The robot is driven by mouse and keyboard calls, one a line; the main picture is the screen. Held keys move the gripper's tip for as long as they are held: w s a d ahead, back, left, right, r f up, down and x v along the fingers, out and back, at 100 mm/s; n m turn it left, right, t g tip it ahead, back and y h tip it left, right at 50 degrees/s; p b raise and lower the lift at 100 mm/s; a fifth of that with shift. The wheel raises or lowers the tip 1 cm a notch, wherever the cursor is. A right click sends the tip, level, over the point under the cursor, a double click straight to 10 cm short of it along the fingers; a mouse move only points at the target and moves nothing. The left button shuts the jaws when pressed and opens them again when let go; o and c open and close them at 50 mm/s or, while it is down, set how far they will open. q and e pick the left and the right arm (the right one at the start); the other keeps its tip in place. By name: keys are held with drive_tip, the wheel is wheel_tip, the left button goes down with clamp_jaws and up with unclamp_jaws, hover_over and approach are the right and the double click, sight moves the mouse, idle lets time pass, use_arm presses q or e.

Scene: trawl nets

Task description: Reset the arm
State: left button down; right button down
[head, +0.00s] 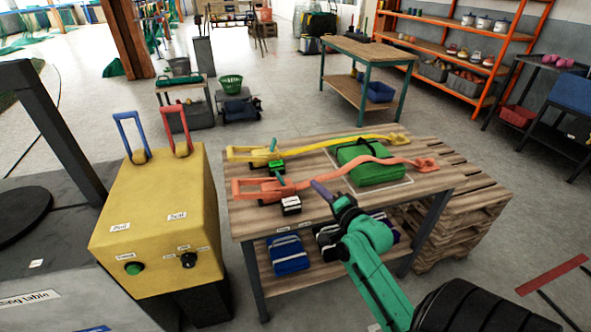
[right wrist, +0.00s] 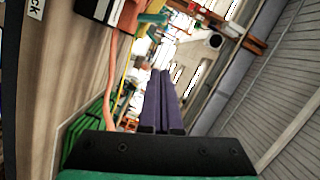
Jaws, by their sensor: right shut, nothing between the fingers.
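My right gripper (head: 322,189) is over the front edge of the wooden table (head: 325,222) in the head view. Its purple fingers are together with nothing between them. The closed fingers also show in the right wrist view (right wrist: 163,105). An orange strap (head: 340,167) with a frame-like end and a black-and-white block (head: 290,205) lie on the table just beyond and left of the fingers. A green folded bundle (head: 372,165) lies behind the gripper, under the orange strap. My left gripper is not in view.
A yellow strap (head: 310,146) runs along the table's back. A yellow control box (head: 155,215) with blue and red levers stands at the left. Blue and dark bundles lie on the lower shelf (head: 330,270). Stacked pallets (head: 465,205) adjoin the right side.

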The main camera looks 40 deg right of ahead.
drive_tip(key=s+a+f+n+g+y, duration=0.3)
drive_tip(key=s+a+f+n+g, duration=0.7)
drive_tip(key=a+n, duration=0.35)
drive_tip(key=s+a+f+n+g+h, duration=0.1)
drive_tip(key=s+a+f+n+g, duration=0.2)
drive_tip(key=s, duration=0.5)
drive_tip(key=s+f+n+g, duration=0.1)
drive_tip(key=s+f, duration=0.1)
drive_tip(key=f, duration=1.1)
drive_tip(key=s+f+g, duration=0.1)
drive_tip(key=s+f, duration=0.1)
drive_tip(key=f, duration=1)
drive_tip(key=s+d+f+g, duration=0.1)
drive_tip(key=s+d+f, duration=0.2)
drive_tip(key=s+f, duration=0.9)
drive_tip(key=s, duration=0.3)
drive_tip(key=shift+d, duration=0.3)
